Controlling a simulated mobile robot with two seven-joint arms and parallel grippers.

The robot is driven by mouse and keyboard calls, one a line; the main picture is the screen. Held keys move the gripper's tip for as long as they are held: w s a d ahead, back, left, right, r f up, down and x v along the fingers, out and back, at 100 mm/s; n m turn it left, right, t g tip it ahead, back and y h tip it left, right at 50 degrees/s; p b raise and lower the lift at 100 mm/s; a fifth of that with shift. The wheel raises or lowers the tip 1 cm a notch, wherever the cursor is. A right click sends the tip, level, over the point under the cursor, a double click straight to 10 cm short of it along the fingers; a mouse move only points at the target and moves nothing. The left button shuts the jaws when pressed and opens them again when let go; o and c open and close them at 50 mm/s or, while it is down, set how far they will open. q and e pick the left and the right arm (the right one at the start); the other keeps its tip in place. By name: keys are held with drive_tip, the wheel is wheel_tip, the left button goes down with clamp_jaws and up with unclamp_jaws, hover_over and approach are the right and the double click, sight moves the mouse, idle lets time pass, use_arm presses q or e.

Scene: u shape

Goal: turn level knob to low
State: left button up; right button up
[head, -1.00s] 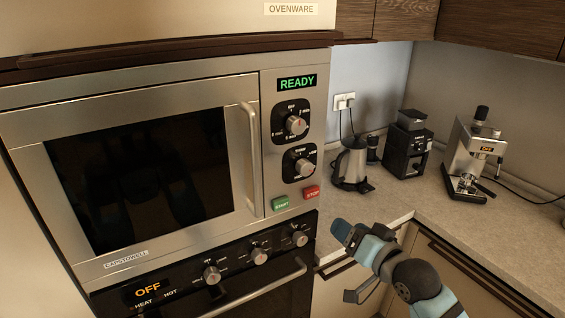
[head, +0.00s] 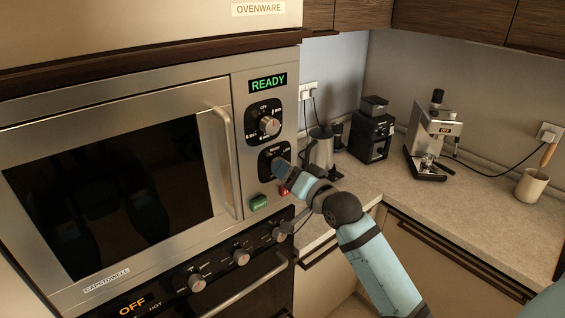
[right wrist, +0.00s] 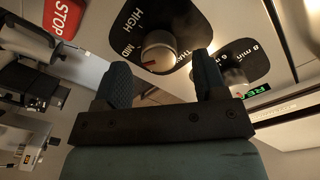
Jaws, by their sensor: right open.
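The level knob (right wrist: 158,48) is a round metal knob with a red mark on a black dial plate (head: 268,153), the lower of two on the microwave panel. HIGH and MID show on the plate in the right wrist view; the red mark lies near MID. In the head view my gripper covers most of the knob. My right gripper (head: 281,168) is at the lower dial. In the right wrist view its two fingers (right wrist: 160,68) are apart and empty, with the knob ahead between the tips; I cannot tell if they touch it. My left gripper is out of view.
The timer knob (head: 269,125) is just above, close to one finger in the wrist view. The green start button (head: 258,203) and red stop button (right wrist: 62,17) are below. Oven knobs (head: 241,257) stick out lower. A kettle (head: 320,150) stands on the counter right.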

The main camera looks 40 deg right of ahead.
drive_tip(key=w, duration=0.3)
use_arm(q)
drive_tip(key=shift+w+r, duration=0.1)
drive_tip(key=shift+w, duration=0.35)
use_arm(e)
drive_tip(key=shift+a, duration=0.1)
drive_tip(key=shift+c, duration=0.2)
drive_tip(key=c, duration=0.9)
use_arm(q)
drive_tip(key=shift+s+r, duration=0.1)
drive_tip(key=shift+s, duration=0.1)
